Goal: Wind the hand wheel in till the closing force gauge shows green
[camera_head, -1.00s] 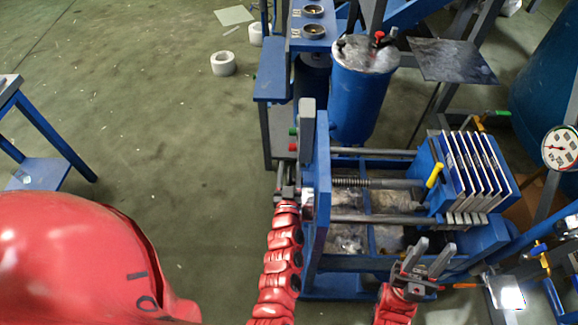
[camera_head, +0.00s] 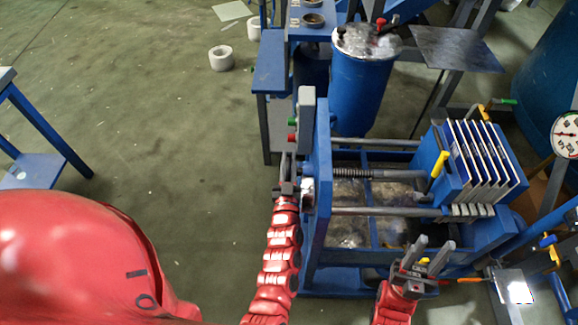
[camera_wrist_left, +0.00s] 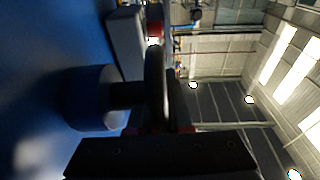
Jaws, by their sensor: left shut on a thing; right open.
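The hand wheel shows in the left wrist view as a dark rim (camera_wrist_left: 156,85) seen nearly edge-on, with a blue hub (camera_wrist_left: 95,97) at its left. My left gripper (camera_head: 288,158) is shut on the wheel at the left side of the blue end plate (camera_head: 322,160); the arm and plate hide most of the wheel in the head view. A threaded screw (camera_head: 375,173) runs from this plate to the plate stack (camera_head: 480,160). A round white dial gauge (camera_head: 567,136) is at the right edge; its reading is unclear. My right gripper (camera_head: 432,246) is open and empty.
A grey box (camera_head: 306,110) with green and red buttons stands by the end plate. A blue drum (camera_head: 360,95) stands behind the press. A yellow handle (camera_head: 439,164) sticks up at the plate stack. A blue table (camera_head: 45,140) is at the left; the floor between is mostly clear.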

